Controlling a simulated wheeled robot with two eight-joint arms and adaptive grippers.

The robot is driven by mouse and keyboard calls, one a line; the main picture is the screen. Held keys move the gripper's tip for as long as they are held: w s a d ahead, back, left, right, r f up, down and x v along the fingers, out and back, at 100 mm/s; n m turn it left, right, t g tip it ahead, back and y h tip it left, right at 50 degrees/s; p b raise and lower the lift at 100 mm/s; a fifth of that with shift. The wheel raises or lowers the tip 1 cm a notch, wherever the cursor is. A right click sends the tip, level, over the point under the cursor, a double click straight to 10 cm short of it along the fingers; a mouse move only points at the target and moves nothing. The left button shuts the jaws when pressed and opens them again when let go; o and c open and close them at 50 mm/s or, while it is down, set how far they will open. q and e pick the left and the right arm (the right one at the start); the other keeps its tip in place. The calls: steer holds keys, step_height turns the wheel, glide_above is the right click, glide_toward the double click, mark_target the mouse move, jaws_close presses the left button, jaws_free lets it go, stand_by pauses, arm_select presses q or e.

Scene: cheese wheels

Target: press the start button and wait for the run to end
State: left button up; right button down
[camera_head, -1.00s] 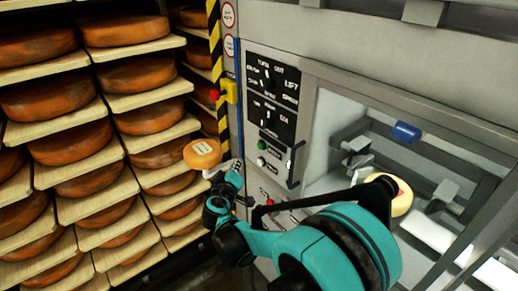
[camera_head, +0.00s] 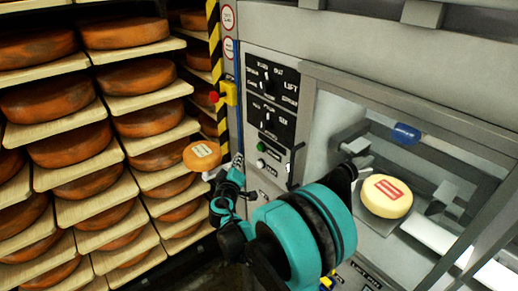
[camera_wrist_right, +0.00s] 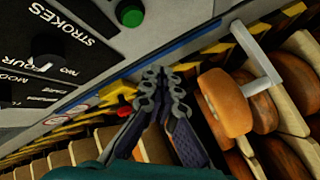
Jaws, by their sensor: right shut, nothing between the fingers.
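The machine's grey control panel (camera_head: 271,105) carries a green button (camera_head: 261,147), with a pale button (camera_head: 260,163) just below it. The small labels beside them are too blurred to read, so which is the start button is not certain. My right gripper (camera_head: 237,160) is shut and empty, just left of these buttons and apart from them. In the right wrist view the closed fingertips (camera_wrist_right: 160,73) lie below the green button (camera_wrist_right: 130,12), with a gap between. A pale cheese wheel (camera_head: 386,197) with a red label lies behind the machine's window. My left gripper is not in view.
A small orange cheese (camera_head: 202,155) sits on a bracket close left of my gripper. A red knob on a yellow box (camera_head: 229,92) is above. Shelves of cheese wheels (camera_head: 143,76) fill the left. A handle (camera_head: 295,165) stands right of the buttons.

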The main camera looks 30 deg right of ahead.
mark_target(260, 148)
steer(key=d, duration=0.6)
steer(key=shift+w, duration=0.25)
steer(key=shift+d, duration=0.2)
stand_by(1.0)
steer(key=shift+d, duration=0.3)
